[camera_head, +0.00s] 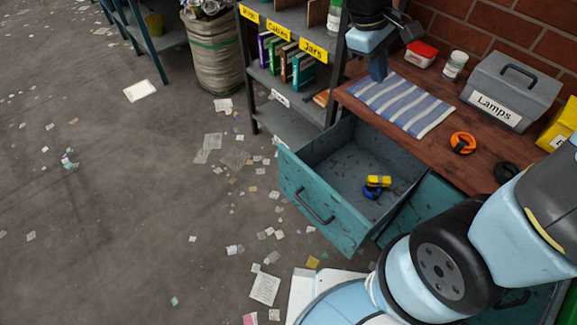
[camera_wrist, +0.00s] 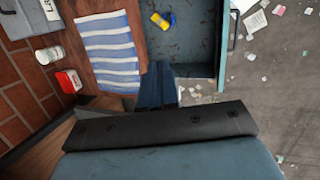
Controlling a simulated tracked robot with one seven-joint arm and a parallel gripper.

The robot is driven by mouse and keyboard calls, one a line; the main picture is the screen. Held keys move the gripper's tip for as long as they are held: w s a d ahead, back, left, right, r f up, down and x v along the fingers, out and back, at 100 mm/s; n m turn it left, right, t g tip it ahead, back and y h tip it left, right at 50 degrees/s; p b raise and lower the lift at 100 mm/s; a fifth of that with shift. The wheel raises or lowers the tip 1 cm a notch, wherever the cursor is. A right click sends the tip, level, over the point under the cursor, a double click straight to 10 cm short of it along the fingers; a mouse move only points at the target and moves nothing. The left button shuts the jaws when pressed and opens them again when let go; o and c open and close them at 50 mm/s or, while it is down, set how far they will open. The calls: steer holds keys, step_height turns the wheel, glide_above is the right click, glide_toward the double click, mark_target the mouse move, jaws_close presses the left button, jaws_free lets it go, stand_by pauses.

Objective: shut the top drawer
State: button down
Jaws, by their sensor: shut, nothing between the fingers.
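The top drawer (camera_head: 345,220) is a teal, scuffed drawer pulled well out from under the wooden workbench, its dark handle (camera_head: 315,206) on the front panel. A yellow object (camera_head: 378,181) and a blue one (camera_head: 372,192) lie inside it. The wrist view also shows the open drawer (camera_wrist: 200,72) at top right, with its front panel at the right side. My gripper (camera_head: 378,70) is shut and empty, pointing down near the back left corner of the bench, apart from the drawer front. In the wrist view its fingers (camera_wrist: 157,80) show beside the drawer's side wall.
On the bench (camera_head: 425,140) are a striped cloth (camera_head: 402,103), a red-lidded box (camera_head: 421,53), a white jar (camera_head: 454,66), a grey Lamps case (camera_head: 505,92) and an orange roll (camera_head: 463,142). A labelled shelf (camera_head: 285,100) stands left. Littered floor before the drawer is open.

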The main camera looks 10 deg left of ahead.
steer(key=a+f+n+h, duration=0.2)
steer(key=a+f+n, duration=0.2)
steer(key=a+f, duration=0.25)
steer(key=n+t+h, duration=0.2)
steer(key=n, duration=0.2)
glide_above(296, 164)
steer(key=s, duration=0.2)
step_height(296, 164, down, 7)
steer(key=s+a+f+n+t, duration=0.3)
steer(key=s+a+f+n, duration=0.2)
steer(key=f, duration=0.3)
steer(key=s+a+f+n+t, duration=0.3)
steer(key=s+a+f+n, duration=0.2)
steer(key=f, duration=0.4)
steer(key=x, duration=0.4)
steer(key=r+x, duration=0.1)
steer(key=x, duration=0.6)
steer(key=shift+w+d, duration=0.95)
steer(key=shift+w, duration=0.1)
